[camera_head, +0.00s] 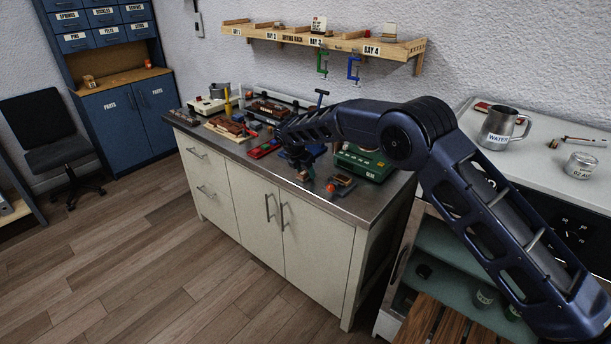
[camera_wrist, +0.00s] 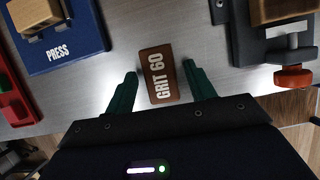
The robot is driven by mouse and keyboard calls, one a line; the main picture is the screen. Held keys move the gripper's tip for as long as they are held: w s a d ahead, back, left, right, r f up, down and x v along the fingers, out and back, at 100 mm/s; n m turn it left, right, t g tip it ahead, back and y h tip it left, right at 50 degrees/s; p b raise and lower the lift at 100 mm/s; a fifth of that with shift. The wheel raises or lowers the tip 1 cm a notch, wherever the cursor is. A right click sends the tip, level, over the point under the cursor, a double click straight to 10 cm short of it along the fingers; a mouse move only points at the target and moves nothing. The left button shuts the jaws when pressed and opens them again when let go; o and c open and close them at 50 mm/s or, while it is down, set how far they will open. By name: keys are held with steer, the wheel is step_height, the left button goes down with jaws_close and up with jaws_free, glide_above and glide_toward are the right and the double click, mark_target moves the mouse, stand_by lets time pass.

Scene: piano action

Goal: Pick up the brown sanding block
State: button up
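My gripper (camera_wrist: 160,72) is open, with one green finger on each side of the block's near part. Narrow gaps show between the fingers and the block, and nothing is held. In the head view my gripper (camera_head: 304,172) is low over the front edge of the bench (camera_head: 315,194). I cannot make out the block there, as my arm covers that area.
Left of the block is a blue base marked PRESS (camera_wrist: 75,40) with a wooden piece on it. Right is a dark clamp with a red knob (camera_wrist: 293,77). A green case (camera_head: 362,165) stands behind on the bench. The bench's front edge is close.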

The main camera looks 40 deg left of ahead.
steer(key=c, duration=0.8)
steer(key=shift+r, duration=0.15)
